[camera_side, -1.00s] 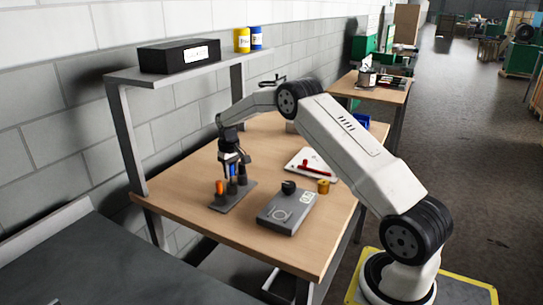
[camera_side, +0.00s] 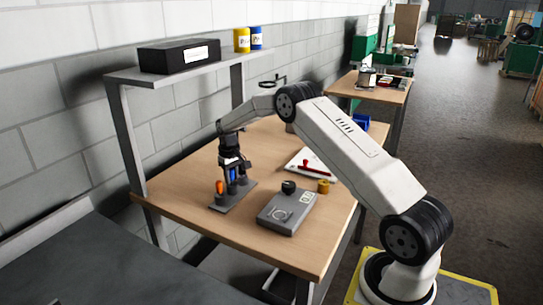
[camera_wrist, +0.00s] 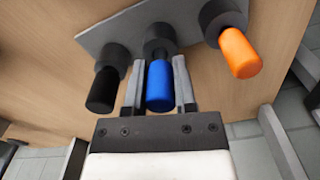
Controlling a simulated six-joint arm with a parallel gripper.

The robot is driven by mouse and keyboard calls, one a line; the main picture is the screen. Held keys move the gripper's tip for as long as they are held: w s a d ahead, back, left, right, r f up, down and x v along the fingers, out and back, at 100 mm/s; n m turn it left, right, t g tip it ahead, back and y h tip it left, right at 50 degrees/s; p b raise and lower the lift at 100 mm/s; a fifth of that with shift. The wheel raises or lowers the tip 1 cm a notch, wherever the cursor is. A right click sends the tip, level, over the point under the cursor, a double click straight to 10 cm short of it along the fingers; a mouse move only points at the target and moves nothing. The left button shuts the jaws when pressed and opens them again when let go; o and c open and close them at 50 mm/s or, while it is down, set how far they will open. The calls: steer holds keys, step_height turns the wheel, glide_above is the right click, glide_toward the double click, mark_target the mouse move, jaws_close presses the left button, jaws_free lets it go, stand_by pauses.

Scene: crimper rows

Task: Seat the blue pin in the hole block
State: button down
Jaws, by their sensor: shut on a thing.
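The blue pin (camera_wrist: 159,86) is between the two fingers of my gripper (camera_wrist: 160,78) in the wrist view. The gripper is shut on it. The pin's dark lower end meets the middle of three dark round holders on a grey plate (camera_wrist: 97,35), which looks like the hole block. I cannot tell how deep it sits. In the side view my gripper (camera_side: 233,168) is low over this block (camera_side: 222,205), with the blue pin (camera_side: 232,174) upright and partly hidden by the fingers. An orange pin (camera_wrist: 240,53) and a black pin (camera_wrist: 103,90) stand in the outer holders.
A grey box with a black knob (camera_side: 286,208) lies to the right of the block. A small orange-brown cylinder (camera_side: 324,186) and a white sheet with a red tool (camera_side: 312,165) are behind it. A shelf (camera_side: 180,72) stands over the table's back left. The front tabletop is clear.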

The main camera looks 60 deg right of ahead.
steer(key=shift+f, duration=0.6)
steer(key=shift+c, duration=1.7)
jaws_free()
steer(key=shift+r, duration=3.95)
steer(key=shift+a, duration=0.1)
